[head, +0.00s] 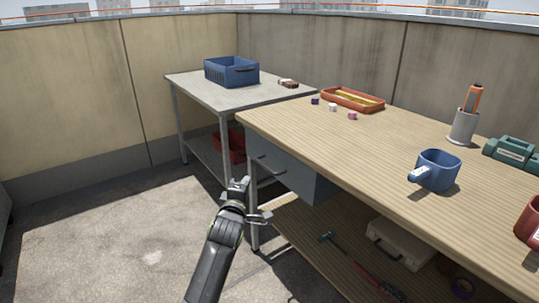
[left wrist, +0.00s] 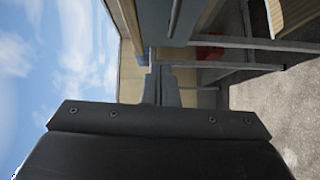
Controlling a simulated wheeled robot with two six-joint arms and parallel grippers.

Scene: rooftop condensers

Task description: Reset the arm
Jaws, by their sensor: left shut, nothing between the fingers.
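My left arm reaches up from the bottom of the head view. Its left gripper (head: 240,185) is in the air in front of the near left corner of the wooden workbench (head: 300,129), apart from the bench's objects as far as I can see. The left wrist view shows the fingers (left wrist: 160,88) together, with nothing between them. My right gripper is in neither view.
A blue drawer unit (head: 300,178) hangs below. A blue crate (head: 231,72) sits on the grey table (head: 205,91). The floor at left is clear.

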